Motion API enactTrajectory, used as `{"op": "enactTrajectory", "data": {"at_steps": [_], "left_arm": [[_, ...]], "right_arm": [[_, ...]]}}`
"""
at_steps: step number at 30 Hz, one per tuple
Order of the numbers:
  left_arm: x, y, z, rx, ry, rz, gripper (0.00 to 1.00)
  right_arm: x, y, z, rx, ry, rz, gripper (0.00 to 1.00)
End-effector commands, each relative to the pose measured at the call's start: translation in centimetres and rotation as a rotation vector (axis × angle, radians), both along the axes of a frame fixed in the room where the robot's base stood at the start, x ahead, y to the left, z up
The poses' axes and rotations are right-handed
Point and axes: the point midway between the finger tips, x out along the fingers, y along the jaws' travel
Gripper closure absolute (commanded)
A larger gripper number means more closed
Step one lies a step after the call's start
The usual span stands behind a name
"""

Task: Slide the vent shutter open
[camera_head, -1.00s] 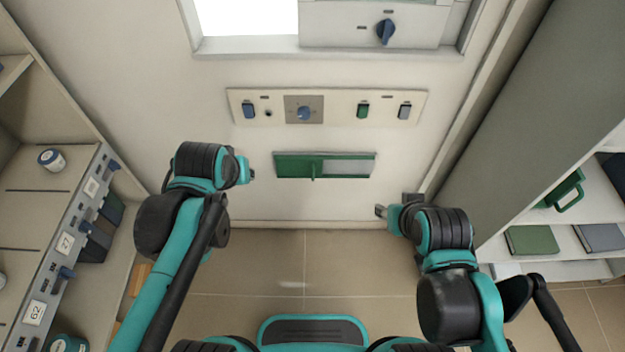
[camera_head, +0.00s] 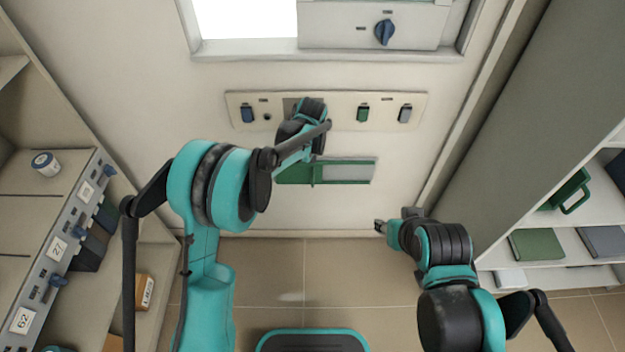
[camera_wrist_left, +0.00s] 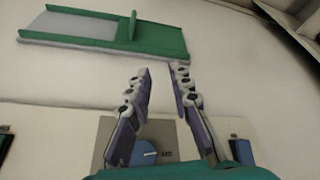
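The vent shutter (camera_head: 296,172) is a green plate in a green-framed slot low on the white wall, with a pale grey panel (camera_head: 347,171) to its right. In the left wrist view the scene is inverted: the green shutter (camera_wrist_left: 160,38) is at right, with its upright green tab (camera_wrist_left: 133,26) and the grey panel at left. My left gripper (camera_wrist_left: 159,69) is open and empty, its fingertips apart from the tab. In the head view its fingers are hidden by my left arm, which partly covers the vent. My right gripper (camera_head: 379,226) is right of and below the vent; its opening is unclear.
A control strip (camera_head: 335,112) with switches lies above the vent. Its blue dial (camera_wrist_left: 143,152) shows near my left fingers. Floor below the wall is clear.

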Motion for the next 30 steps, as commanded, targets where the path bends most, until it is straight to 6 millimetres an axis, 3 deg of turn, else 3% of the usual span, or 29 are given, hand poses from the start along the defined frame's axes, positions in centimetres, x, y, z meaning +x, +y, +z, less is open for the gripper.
{"op": "enactTrajectory", "data": {"at_steps": [1,3,9,15,24,30], "left_arm": [[1.1,-1.3,-3.0,0.002,0.006,0.019,0.80],[2.2,-2.6,-6.2,0.008,0.010,0.053,0.80],[3.4,-4.9,-13.2,0.019,0.017,0.124,0.80],[3.7,-5.4,-15.8,0.021,0.016,0.147,0.80],[5.2,-4.4,-20.2,0.020,0.017,0.148,0.80],[5.9,-3.9,-22.1,0.021,0.018,0.146,0.80]], "right_arm": [[0.0,0.0,-0.5,0.000,0.000,0.000,0.60],[0.0,0.0,-0.7,0.000,0.000,0.000,0.60],[0.0,0.0,-1.3,0.000,0.000,0.000,0.60],[0.0,0.0,-1.6,0.000,0.000,0.000,0.60],[0.0,0.0,-3.4,0.000,0.000,0.000,0.60],[0.0,0.0,-4.2,0.000,0.000,0.000,0.60]]}}
